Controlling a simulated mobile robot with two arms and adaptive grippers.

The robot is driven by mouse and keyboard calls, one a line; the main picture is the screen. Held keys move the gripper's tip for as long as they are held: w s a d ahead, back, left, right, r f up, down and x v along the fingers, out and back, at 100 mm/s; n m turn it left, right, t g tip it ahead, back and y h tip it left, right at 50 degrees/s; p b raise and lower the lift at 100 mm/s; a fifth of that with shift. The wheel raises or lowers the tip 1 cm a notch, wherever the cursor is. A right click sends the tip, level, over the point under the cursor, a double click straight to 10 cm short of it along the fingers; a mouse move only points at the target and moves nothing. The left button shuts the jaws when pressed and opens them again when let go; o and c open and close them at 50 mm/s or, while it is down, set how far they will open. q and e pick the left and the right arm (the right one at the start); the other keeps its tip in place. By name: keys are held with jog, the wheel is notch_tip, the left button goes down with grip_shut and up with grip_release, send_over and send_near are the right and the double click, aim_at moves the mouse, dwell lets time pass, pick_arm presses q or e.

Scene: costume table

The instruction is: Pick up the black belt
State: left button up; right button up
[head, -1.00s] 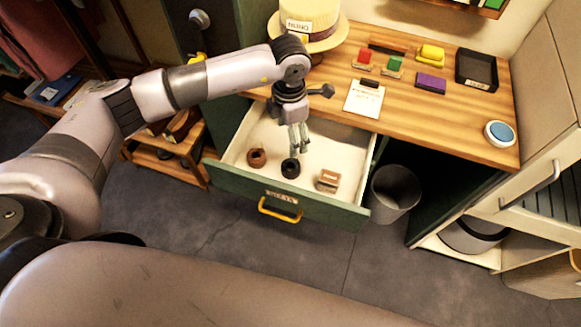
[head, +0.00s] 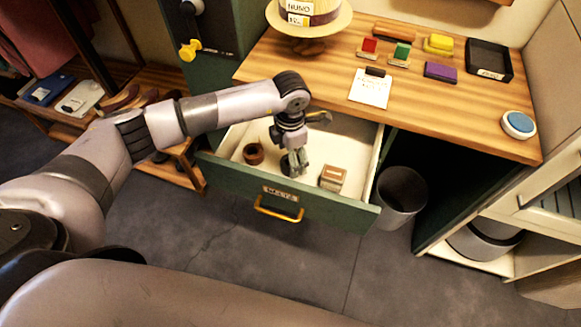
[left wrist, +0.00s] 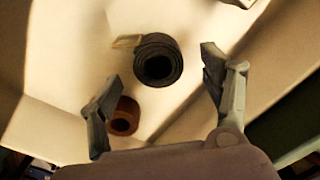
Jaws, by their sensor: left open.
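The black belt (left wrist: 157,60) is a rolled coil with a pale buckle at its side, standing on the drawer floor in the left wrist view. My left gripper (left wrist: 160,95) is open, and the coil shows between and just beyond its fingertips, not gripped. In the head view my left gripper (head: 294,164) is down inside the open drawer and mostly hides the black belt. A brown rolled belt (head: 253,153) lies to its left, and it also shows in the left wrist view (left wrist: 124,117). My right gripper is not in view.
The green drawer (head: 235,178) stands open, with a light brown item (head: 332,177) right of the gripper. A grey bin (head: 402,195) stands right of the drawer.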

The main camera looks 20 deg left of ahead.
pick_arm(q)
jog(key=f, duration=0.1)
jog(key=f+b, duration=0.1)
jog(key=f, duration=0.1)
jog(key=shift+w+f, duration=0.2)
jog(key=shift+f, duration=0.05)
jog(key=shift+r, duration=0.1)
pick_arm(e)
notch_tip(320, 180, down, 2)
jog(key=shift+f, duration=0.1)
pick_arm(q)
jog(key=shift+c, duration=0.6)
jog(key=c, duration=1.2)
